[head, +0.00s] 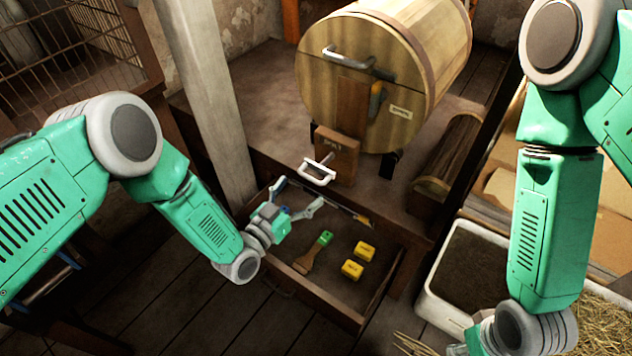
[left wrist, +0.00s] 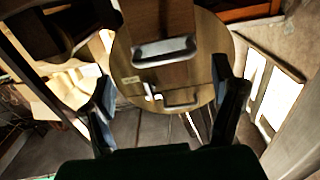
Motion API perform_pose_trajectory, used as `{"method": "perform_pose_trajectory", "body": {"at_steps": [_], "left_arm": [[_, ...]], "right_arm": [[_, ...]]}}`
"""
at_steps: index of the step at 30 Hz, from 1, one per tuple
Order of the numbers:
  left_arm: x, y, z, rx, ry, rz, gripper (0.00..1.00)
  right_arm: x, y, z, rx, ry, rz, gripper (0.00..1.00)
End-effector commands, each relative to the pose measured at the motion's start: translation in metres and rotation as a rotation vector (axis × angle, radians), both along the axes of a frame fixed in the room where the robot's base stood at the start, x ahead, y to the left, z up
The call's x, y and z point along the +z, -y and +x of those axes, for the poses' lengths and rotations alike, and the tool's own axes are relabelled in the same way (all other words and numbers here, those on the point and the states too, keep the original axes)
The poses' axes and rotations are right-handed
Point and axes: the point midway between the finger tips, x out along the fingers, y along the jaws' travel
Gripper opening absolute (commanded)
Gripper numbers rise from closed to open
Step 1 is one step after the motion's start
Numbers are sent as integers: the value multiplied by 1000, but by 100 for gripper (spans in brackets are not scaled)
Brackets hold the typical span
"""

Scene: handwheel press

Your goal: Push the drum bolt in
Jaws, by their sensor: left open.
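The wooden drum (head: 375,75) lies on its side on the bench with its round face toward me. The drum bolt's pale U-shaped handle (head: 317,172) sticks out from a wooden block (head: 338,156) below that face. My left gripper (head: 298,199) is open and empty, below and left of the bolt handle and apart from it, over the drawer. In the left wrist view its two dark fingers (left wrist: 165,108) are spread, with the bolt handle (left wrist: 168,55) beyond them. My right gripper (head: 485,345) is mostly cut off at the bottom edge.
A post (head: 205,95) stands left of the drum. A white tub of dark material (head: 440,290) and straw (head: 605,325) are at the right.

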Motion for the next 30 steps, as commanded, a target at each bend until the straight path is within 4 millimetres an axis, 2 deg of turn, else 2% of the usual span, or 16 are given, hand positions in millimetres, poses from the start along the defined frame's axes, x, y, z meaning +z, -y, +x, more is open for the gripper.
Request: {"method": "perform_pose_trajectory", "body": {"at_steps": [3, 10, 14, 21, 22, 24, 27, 30], "left_arm": [[-2, 14, 19, 0, 2, 1, 80], [-1, 41, 40, -2, 0, 20, 80], [-1, 44, 43, -1, -2, 21, 80], [0, 36, 43, -3, -2, 5, 80], [0, 36, 43, -2, -3, 5, 71], [-1, 35, 43, -2, -3, 5, 47], [-1, 37, 44, 1, -3, 10, 17], [-1, 37, 45, 4, -3, 15, 17]], "right_arm": [[-10, -1, 0, 3, 1, 2, 40], [-18, -1, 0, 3, 1, 1, 40], [-19, -1, 0, 1, 1, 0, 40], [-18, -1, 0, 1, 0, 1, 40], [-18, -1, 0, 2, 0, 1, 40], [-18, -1, 0, 2, 0, 1, 40], [-18, -1, 0, 3, 1, 1, 40], [-18, -1, 0, 3, 1, 1, 40]]}}
